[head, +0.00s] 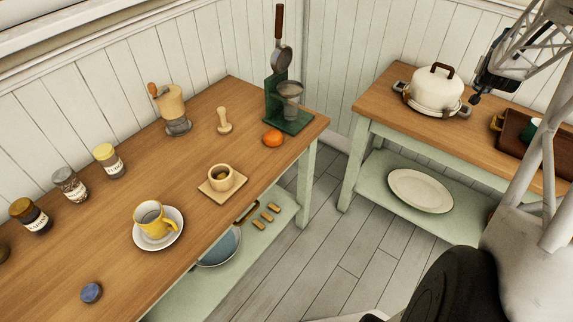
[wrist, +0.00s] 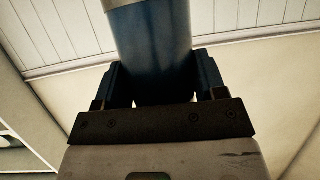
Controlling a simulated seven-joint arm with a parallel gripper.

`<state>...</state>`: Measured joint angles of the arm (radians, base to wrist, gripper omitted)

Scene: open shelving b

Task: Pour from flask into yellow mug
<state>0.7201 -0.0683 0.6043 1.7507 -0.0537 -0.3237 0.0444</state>
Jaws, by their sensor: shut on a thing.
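The yellow mug (head: 147,213) stands upright on a white saucer (head: 141,242) on the left wooden table, its handle toward the right. In the wrist view my gripper (wrist: 158,82) is shut around a dark blue cylinder, the flask (wrist: 153,42), with one finger on each side. A pale metallic band shows at the flask's upper edge; its far end is out of frame. In the head view my arm is at the upper right, above the right table and far from the mug. I cannot make out the flask there.
A beige cup (head: 220,173) on a square board stands beyond the mug. Several jars (head: 109,161) line the wall side, and a blue lid-like disc (head: 91,293) lies in front. A green stand (head: 290,122) and orange (head: 273,138) are at the far end. A white pot (head: 435,91) sits on the right table.

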